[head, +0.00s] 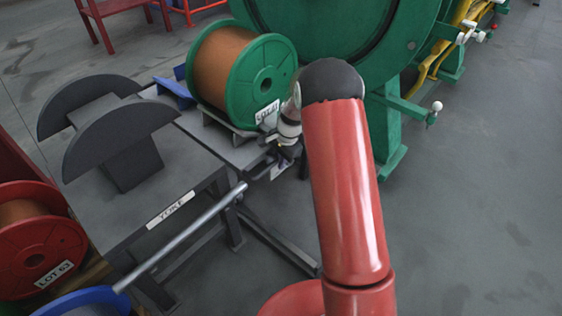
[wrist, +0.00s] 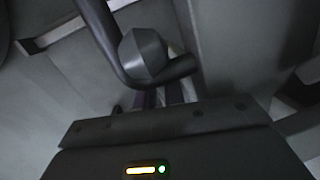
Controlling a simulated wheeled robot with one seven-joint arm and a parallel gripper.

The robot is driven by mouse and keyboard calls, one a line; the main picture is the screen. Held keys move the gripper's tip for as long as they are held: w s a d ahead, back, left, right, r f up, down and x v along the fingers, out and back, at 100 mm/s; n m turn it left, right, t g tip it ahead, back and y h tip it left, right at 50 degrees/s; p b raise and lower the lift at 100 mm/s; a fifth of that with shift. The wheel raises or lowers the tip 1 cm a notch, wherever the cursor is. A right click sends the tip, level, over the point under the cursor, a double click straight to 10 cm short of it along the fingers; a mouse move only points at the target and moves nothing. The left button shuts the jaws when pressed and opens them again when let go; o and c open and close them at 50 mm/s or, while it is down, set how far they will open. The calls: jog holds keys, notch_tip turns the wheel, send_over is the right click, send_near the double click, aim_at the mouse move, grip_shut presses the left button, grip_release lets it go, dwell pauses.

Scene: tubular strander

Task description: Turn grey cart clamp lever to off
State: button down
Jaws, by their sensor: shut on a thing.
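The grey cart (head: 240,154) stands left of my arm in the head view, with a green-flanged spool (head: 263,83) on top. My gripper (head: 284,160) is at the cart's right side, just below the spool, and its jaws are small and partly hidden there. In the wrist view a grey faceted knob (wrist: 143,53) and a dark bent bar (wrist: 108,40) lie just beyond the gripper's body. They look like the clamp lever. The gripper is shut on it, though the finger contact is dim. I cannot read the lever's on or off marking.
A table labelled YOKE (head: 185,207) with dark half-round supports stands left of the cart. A long handle bar (head: 180,238) juts toward the front. The green machine (head: 388,110) stands behind my arm. Open floor (head: 480,200) lies to the right.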

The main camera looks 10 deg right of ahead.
jog(key=c, duration=1.8)
grip_release()
jog(key=shift+o, duration=0.2)
notch_tip(320, 180, up, 8)
jog(key=d+p, duration=0.1)
jog(key=shift+s+d+f, duration=0.15)
jog(key=shift+s+d, duration=0.05)
jog(key=shift+s, duration=0.05)
